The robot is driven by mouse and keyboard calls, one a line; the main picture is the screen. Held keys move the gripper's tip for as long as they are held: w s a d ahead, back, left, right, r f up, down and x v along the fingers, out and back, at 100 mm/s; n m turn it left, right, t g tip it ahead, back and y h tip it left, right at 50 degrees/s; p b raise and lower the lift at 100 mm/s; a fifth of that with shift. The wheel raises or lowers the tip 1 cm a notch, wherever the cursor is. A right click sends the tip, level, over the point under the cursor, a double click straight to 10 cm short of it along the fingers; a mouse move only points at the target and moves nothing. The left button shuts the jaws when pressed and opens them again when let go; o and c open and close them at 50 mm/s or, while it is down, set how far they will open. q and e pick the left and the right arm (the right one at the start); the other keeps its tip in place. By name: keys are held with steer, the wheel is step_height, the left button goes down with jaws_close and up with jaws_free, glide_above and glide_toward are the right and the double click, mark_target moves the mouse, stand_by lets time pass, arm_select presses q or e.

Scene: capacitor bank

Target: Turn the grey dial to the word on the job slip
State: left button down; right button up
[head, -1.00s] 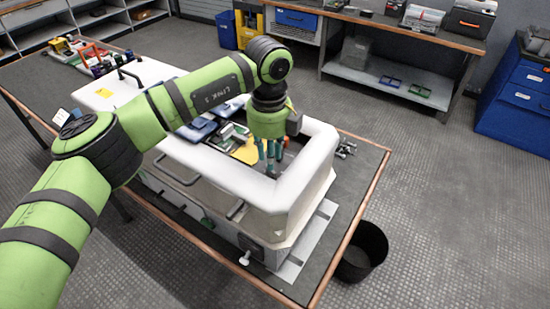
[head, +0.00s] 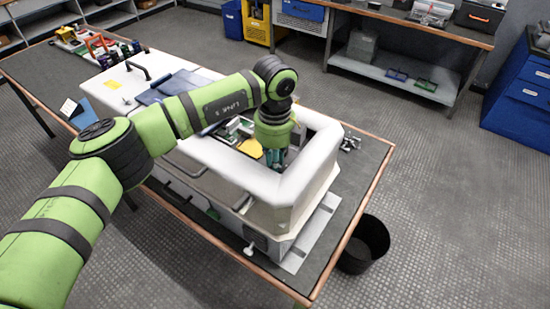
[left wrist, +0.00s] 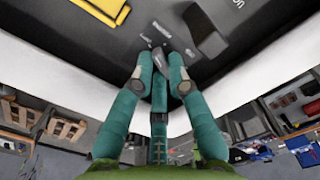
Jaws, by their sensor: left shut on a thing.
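My left gripper (head: 273,157) reaches down into the open well of the white cabinet (head: 240,173). In the left wrist view its teal fingers (left wrist: 161,72) are shut on the small grey dial (left wrist: 160,57), on a black panel with pale words around it. The words are too small and tilted to read surely. A larger dark grey handle (left wrist: 205,32) stands on the panel just right of the dial. My right gripper is out of view.
The white padded rim (head: 285,192) surrounds the well closely. A yellow piece (head: 251,147) lies inside it. Blue folders (head: 165,88) lie on the cabinet top. A black bin (head: 364,243) stands on the floor right of the bench.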

arm_select(q)
steer(key=shift+f+m+b, duration=0.15)
steer(key=shift+m+b, duration=0.35)
steer(key=shift+b, duration=0.3)
steer(key=m+b, duration=0.5)
steer(key=shift+w, duration=0.1)
steer(key=shift+m+b, duration=0.85)
steer(key=shift+m, duration=0.05)
steer(key=m+b, duration=0.1)
steer(key=m, duration=0.1)
steer(key=shift+w+m, duration=0.1)
steer(key=shift+m, duration=0.2)
steer(key=shift+m+b, duration=0.55)
steer(key=shift+m, duration=0.35)
steer(key=m, duration=0.2)
steer(key=shift+m, duration=0.3)
steer(key=shift+r+m+b, duration=0.2)
steer(key=shift+m+b, duration=0.2)
steer(key=shift+m, duration=0.9)
